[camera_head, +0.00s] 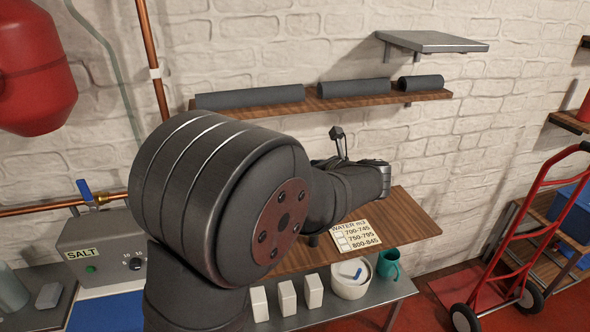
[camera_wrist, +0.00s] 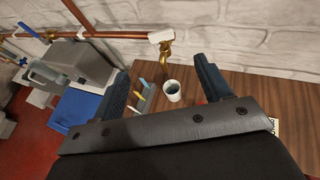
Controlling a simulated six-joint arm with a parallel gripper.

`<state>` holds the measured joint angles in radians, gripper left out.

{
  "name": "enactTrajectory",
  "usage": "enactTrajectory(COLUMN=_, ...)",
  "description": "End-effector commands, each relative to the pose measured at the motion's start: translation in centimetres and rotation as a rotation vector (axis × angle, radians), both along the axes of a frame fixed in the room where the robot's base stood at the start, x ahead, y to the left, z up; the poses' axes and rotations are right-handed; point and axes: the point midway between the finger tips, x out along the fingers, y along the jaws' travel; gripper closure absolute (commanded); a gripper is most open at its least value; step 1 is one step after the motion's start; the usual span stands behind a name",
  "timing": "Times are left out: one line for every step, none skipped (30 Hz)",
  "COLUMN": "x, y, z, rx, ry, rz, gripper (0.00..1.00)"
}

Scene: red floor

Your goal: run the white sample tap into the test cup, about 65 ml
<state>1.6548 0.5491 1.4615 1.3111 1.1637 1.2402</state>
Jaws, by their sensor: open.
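The white sample tap (camera_wrist: 160,37) hangs from the copper pipe on the brick wall in the wrist view, with a brass spout below it. The white test cup (camera_wrist: 173,90) stands upright on the wooden board just below and slightly right of the spout. Its inside looks dark; I cannot tell how much liquid it holds. No stream shows from the spout. My gripper (camera_wrist: 160,68) is open, its dark fingers apart on either side of the tap and cup in the picture, with nothing held. My arm hides the tap and cup in the head view.
A grey holder (camera_wrist: 146,100) with coloured strips stands left of the cup. The salt box (camera_head: 98,244) is at left. A WATER ml card (camera_head: 350,240) lies on the wooden board (camera_head: 405,215). A white pot (camera_head: 351,282) and teal mug (camera_head: 388,264) stand on the lower shelf.

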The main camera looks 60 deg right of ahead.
Motion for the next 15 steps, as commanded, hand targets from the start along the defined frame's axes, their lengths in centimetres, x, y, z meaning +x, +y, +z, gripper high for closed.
enactTrajectory(x=-0.26, y=0.10, z=0.11, rx=0.000, ry=0.000, rz=0.000, gripper=0.29)
enactTrajectory(x=-0.35, y=0.15, z=0.16, rx=0.000, ry=0.000, rz=0.000, gripper=0.29)
enactTrajectory(x=-0.43, y=0.18, z=0.18, rx=0.001, ry=0.000, rz=0.000, gripper=0.29)
enactTrajectory(x=-0.47, y=0.19, z=0.19, rx=0.001, ry=0.000, rz=0.000, gripper=0.29)
enactTrajectory(x=-0.49, y=0.20, z=0.20, rx=0.001, ry=0.000, rz=0.000, gripper=0.29)
enactTrajectory(x=-0.49, y=0.20, z=0.20, rx=0.001, ry=0.000, rz=0.001, gripper=0.29)
enactTrajectory(x=-0.48, y=0.19, z=0.19, rx=0.001, ry=0.000, rz=0.001, gripper=0.29)
enactTrajectory(x=-0.47, y=0.19, z=0.19, rx=0.001, ry=0.000, rz=0.001, gripper=0.29)
enactTrajectory(x=-0.46, y=0.19, z=0.19, rx=0.001, ry=0.000, rz=0.001, gripper=0.29)
enactTrajectory(x=-0.46, y=0.19, z=0.19, rx=0.001, ry=0.000, rz=0.001, gripper=0.29)
enactTrajectory(x=-0.45, y=0.18, z=0.19, rx=0.001, ry=0.000, rz=0.000, gripper=0.33)
enactTrajectory(x=-0.40, y=0.16, z=0.16, rx=-0.001, ry=0.001, rz=-0.001, gripper=0.41)
enactTrajectory(x=-0.32, y=0.10, z=0.08, rx=-0.005, ry=0.004, rz=-0.002, gripper=0.47)
enactTrajectory(x=-0.17, y=0.00, z=-0.03, rx=-0.011, ry=0.011, rz=-0.004, gripper=0.53)
enactTrajectory(x=0.15, y=-0.19, z=-0.28, rx=-0.028, ry=0.024, rz=-0.007, gripper=0.60)
